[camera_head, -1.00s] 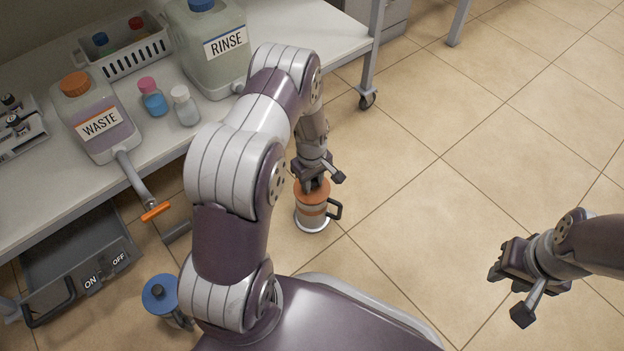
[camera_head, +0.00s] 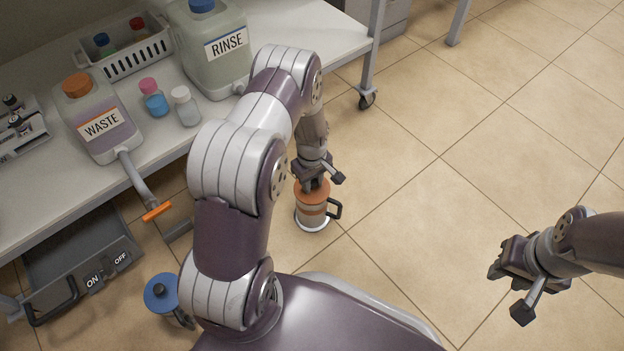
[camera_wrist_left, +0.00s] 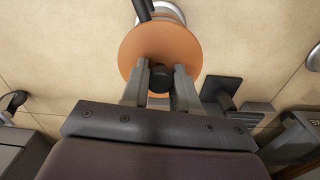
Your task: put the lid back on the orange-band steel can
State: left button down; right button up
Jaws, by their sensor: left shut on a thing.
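The orange-band steel can (camera_head: 311,214) stands upright on the floor, with its dark handle toward the right in the head view. The orange lid (camera_head: 322,189) is at the top of the can; it also shows as an orange disc with a dark knob in the left wrist view (camera_wrist_left: 146,45). I cannot tell whether it is fully seated. My left gripper (camera_head: 315,183) is above the can, shut on the lid's knob (camera_wrist_left: 161,77). My right gripper (camera_head: 506,292) is over the floor at the right, apart from the can; its fingers look spread and empty.
A blue-lidded can (camera_head: 161,293) stands on the floor at lower left, near my base. The bench (camera_head: 300,25) holds a WASTE jug (camera_head: 100,123), a RINSE jug (camera_head: 225,70), small bottles and a white basket (camera_head: 139,62). Floor at right is clear.

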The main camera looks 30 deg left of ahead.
pick_arm(q)
jog(key=shift+p, duration=0.3)
dwell(0.5)
jog(key=shift+c, duration=1.5)
grip_release()
notch_tip(320, 180, up, 7)
jog(key=p, duration=0.7)
grip_shut()
